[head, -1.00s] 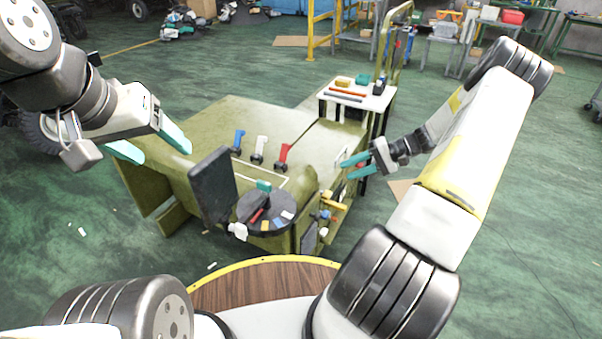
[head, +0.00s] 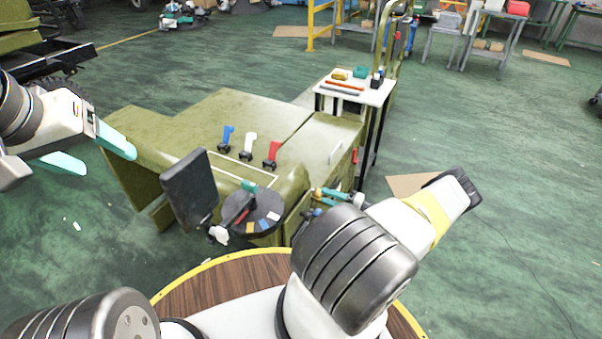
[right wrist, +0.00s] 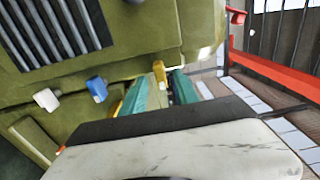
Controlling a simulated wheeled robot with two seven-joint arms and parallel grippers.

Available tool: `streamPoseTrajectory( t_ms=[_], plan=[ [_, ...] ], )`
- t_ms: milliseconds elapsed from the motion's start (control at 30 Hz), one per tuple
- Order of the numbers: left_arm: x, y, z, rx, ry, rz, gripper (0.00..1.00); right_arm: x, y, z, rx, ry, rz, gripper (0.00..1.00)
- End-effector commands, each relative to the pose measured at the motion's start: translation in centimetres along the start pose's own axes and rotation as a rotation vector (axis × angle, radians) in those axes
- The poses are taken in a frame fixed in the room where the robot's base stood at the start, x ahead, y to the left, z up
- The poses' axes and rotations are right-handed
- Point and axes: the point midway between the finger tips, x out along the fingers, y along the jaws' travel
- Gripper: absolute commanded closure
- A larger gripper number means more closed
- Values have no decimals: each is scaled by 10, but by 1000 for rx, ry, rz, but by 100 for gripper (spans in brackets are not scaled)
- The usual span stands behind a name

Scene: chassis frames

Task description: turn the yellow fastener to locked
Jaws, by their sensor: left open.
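The yellow fastener (right wrist: 159,72) is on the olive chassis in the right wrist view. It appears as a short upright yellow piece at the tips of my right gripper's teal fingers (right wrist: 163,89). One finger is on each side of it, with a narrow gap between them; whether they press on it I cannot tell. In the head view my right gripper (head: 332,194) is at the chassis's right side, small and partly hidden by my right arm. My left gripper (head: 90,150) is open and empty, in the air left of the chassis.
A blue knob (right wrist: 97,88) and a white knob (right wrist: 46,99) sit left of the fastener. The chassis top (head: 215,120) carries blue, white and red levers. A dark screen (head: 189,187) and a round tray (head: 270,205) stand at its front. A small white table (head: 340,94) is behind.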

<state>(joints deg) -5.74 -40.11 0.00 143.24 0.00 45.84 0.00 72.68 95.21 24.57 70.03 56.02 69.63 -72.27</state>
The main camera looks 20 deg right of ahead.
Motion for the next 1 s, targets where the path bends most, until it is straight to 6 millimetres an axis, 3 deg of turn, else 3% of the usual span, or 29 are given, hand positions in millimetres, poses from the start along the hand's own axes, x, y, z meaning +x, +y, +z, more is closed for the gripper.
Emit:
streamPoseTrajectory(
  t_ms=[233, 600, 800, 1000],
  plan=[
    [0, 0, 0, 0, 0, 0, 33, 33, 0, 0, 1, -2, 0, 64],
    [0, 0, 0, 0, 0, 0, 33, 40, 0, 0, 1, -1, 1, 64],
    [0, 0, 0, 0, 0, 0, 33, 40, 0, 0, 1, -1, 1, 100],
    [0, 0, 0, 0, 0, 0, 33, 40, 0, 0, 3, -1, 1, 100]
  ],
)
